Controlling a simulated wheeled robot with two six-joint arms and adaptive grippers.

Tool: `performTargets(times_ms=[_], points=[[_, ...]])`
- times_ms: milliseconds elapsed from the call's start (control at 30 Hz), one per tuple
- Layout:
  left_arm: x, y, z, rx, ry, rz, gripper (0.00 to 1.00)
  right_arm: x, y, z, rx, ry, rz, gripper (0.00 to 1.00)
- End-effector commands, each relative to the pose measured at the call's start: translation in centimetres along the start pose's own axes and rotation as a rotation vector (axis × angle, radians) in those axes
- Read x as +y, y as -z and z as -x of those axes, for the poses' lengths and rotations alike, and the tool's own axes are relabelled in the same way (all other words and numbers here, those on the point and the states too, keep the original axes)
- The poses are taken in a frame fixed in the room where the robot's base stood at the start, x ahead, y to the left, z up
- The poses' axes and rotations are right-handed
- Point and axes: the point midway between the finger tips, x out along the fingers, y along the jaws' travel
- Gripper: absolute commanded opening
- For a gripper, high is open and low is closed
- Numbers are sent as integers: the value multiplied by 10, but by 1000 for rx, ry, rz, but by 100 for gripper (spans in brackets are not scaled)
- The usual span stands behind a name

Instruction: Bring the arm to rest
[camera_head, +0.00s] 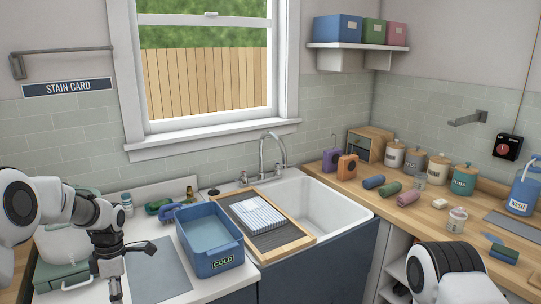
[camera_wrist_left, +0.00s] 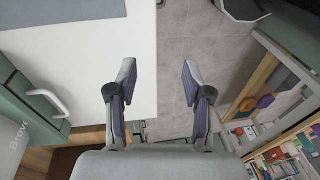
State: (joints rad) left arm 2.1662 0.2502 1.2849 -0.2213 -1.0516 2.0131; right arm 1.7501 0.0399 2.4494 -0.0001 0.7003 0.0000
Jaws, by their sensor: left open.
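My left arm comes in from the left in the head view. Its gripper (camera_head: 108,287) points down over the left counter's front part, in front of the grey mat. In the left wrist view my left gripper (camera_wrist_left: 157,78) is open, with its two fingers apart and nothing between them. Below it show the white counter's edge (camera_wrist_left: 110,50) and the grey floor (camera_wrist_left: 215,60). Part of my right arm shows at the lower right of the head view; its gripper is out of view.
A blue COLD basin (camera_head: 210,255) stands right of the gripper, beside a washboard (camera_head: 285,240) bearing a folded striped towel (camera_head: 257,214). A green case (camera_head: 62,278) sits close on the left. The grey mat (camera_head: 158,270) is bare.

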Motion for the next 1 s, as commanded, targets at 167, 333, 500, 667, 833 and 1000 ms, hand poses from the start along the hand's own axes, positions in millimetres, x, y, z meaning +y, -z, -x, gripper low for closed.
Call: performTargets(times_ms=[167, 333, 500, 667, 833, 1000], points=[[-37, -3, -61, 60, 113, -32, 50, 0, 0, -3, -1, 0, 0, 61], [-96, -4, -145, 99, 226, -141, 50, 0, 0, -7, -1, 0, 0, 61], [-193, 6, -244, 69, 323, -438, 50, 0, 0, -12, -1, 0, 0, 61], [-302, 32, -306, -28, 323, -892, 50, 0, 0, -15, -1, 0, 0, 61], [-353, 49, -308, -77, 122, -1451, 50, 0, 0, -15, -1, 0, 0, 61], [-328, 39, -298, 30, -142, -1879, 50, 0, 0, -15, -1, 0, 0, 61]])
